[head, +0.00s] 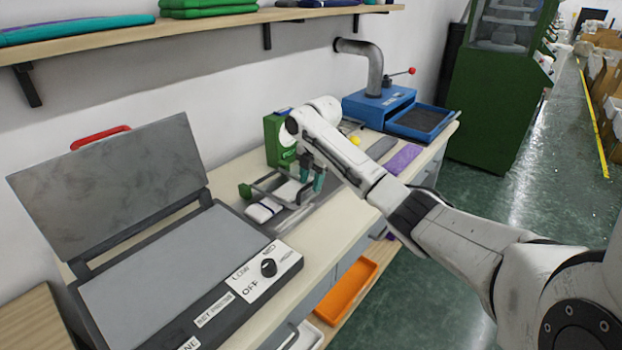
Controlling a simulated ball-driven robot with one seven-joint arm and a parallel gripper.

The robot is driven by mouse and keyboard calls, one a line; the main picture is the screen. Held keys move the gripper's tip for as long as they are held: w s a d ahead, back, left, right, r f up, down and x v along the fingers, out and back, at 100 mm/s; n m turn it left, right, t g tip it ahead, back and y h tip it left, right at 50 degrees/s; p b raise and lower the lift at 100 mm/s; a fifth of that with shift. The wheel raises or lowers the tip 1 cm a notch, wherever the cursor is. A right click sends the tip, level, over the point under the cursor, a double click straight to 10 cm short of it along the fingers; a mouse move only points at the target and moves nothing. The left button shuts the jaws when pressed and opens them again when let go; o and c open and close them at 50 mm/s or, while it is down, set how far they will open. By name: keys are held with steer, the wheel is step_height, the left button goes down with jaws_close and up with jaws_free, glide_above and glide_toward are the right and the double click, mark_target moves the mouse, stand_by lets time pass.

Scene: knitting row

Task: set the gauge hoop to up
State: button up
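The gauge is a green box (280,141) with a pale dial, standing at the back of the bench. What looks like its hoop, a thin grey bar frame (264,182) with a green end piece (245,191), sits low over a grey base plate, not upright. Its right part is hidden by my gripper. My gripper (312,179) points down over the right side of this frame, its two teal fingertips apart. Whether it touches the hoop cannot be told. A white folded cloth with a dark stripe (264,210) lies at the plate's front left.
A grey press (170,265) with its lid (115,182) raised stands at left. A blue machine (379,106) with a tray (423,120) stands behind at right. Purple cloth (403,158) lies on the bench. A shelf (190,25) overhangs the back. An orange bin (347,290) sits below.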

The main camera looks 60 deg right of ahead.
jaws_close()
stand_by(0.3)
stand_by(0.4)
